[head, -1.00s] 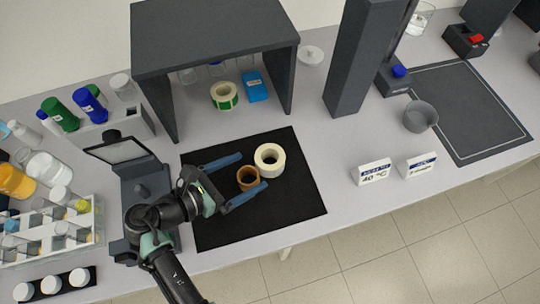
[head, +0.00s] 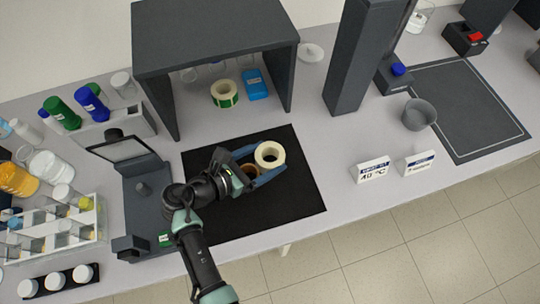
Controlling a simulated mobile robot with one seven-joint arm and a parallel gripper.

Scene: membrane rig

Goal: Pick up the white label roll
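The white label roll (head: 269,154) is a pale ring with a hollow centre on the black mat (head: 305,196). My gripper (head: 271,160) reaches in from the left and below. Its two blue fingers are spread apart, with the roll between their front ends. Whether a finger touches the roll is not clear. A brown-orange roll (head: 253,169) lies nearer the palm between the fingers, partly hidden by my gripper.
A grey shelf (head: 215,40) stands behind the mat, with a green-and-white roll (head: 225,93) and a blue box (head: 255,85) under it. A dark stand (head: 140,188) is left of the mat. Two white signs (head: 373,170) stand to the right. The mat's front right is clear.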

